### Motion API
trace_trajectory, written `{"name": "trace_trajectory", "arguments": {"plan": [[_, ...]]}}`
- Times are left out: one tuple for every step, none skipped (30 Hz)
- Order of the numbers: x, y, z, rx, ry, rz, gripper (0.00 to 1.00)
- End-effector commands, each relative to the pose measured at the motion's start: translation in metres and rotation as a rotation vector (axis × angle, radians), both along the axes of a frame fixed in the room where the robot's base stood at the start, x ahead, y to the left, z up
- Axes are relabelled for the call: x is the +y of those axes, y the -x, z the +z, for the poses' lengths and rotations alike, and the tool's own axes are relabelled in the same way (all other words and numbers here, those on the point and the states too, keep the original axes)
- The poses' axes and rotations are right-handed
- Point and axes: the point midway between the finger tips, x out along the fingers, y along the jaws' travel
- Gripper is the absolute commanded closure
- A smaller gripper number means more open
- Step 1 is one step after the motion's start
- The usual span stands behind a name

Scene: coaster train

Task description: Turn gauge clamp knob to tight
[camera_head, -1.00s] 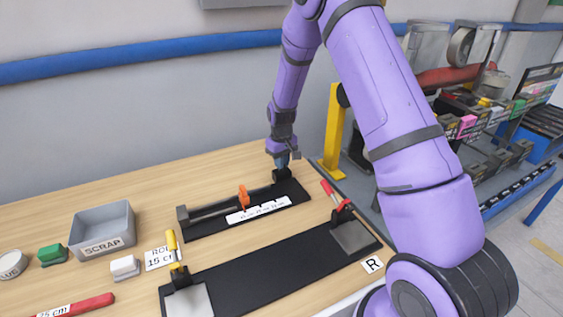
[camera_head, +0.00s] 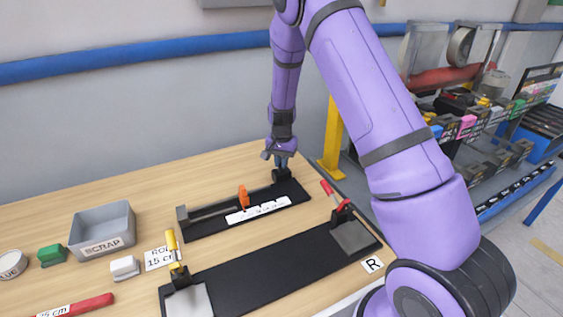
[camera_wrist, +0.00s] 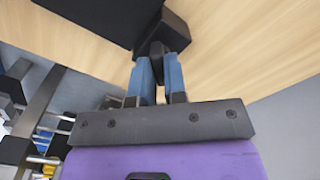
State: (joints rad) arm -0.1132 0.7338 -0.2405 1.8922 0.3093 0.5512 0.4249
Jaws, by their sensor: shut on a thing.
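The gauge (camera_head: 207,231) is a long black base with a rail, lying on the wooden bench. An orange stop (camera_head: 243,197) stands on it beside a white scale strip (camera_head: 258,211). The dark clamp knob (camera_wrist: 157,52) is at the gauge's right end. My gripper (camera_head: 281,163) is over that end, pointing down. In the wrist view its two blue fingers (camera_wrist: 159,75) are shut on the knob, one on each side. The fingers partly hide the knob, and I see no mark telling how tight it is.
A black fixture (camera_head: 265,265) with a yellow-handled clamp (camera_head: 173,250) and a red-handled clamp (camera_head: 335,196) lies in front. A grey scrap bin (camera_head: 103,229), green block (camera_head: 51,254) and white block (camera_head: 124,267) are left. A yellow post (camera_head: 331,145) stands close right.

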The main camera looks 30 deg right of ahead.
Motion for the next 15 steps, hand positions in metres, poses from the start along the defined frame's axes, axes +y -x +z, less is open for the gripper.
{"name": "trace_trajectory", "arguments": {"plan": [[0.0000,0.0004,-0.0002,0.001,0.001,-0.038,1.00],[0.0001,0.0004,-0.0002,0.001,0.000,-0.062,1.00],[0.0003,0.0004,-0.0003,0.001,0.000,-0.094,1.00],[0.0004,0.0004,-0.0003,0.001,0.000,-0.117,1.00],[0.0003,0.0004,-0.0002,0.001,0.001,-0.138,1.00],[0.0003,0.0004,-0.0002,0.001,0.001,-0.165,1.00],[0.0003,0.0004,-0.0003,0.001,0.001,-0.185,1.00],[0.0003,0.0004,-0.0003,0.001,0.001,-0.204,1.00],[0.0005,0.0004,-0.0003,0.001,0.000,-0.228,1.00],[0.0003,0.0004,-0.0003,0.001,0.000,-0.243,1.00],[0.0003,0.0004,-0.0004,0.001,0.000,-0.258,1.00],[0.0002,0.0004,-0.0004,0.001,0.000,-0.276,1.00],[0.0001,0.0004,-0.0004,0.001,0.000,-0.288,1.00],[0.0001,0.0004,-0.0004,0.001,0.000,-0.300,1.00],[0.0002,0.0004,-0.0004,0.001,0.000,-0.314,1.00]]}}
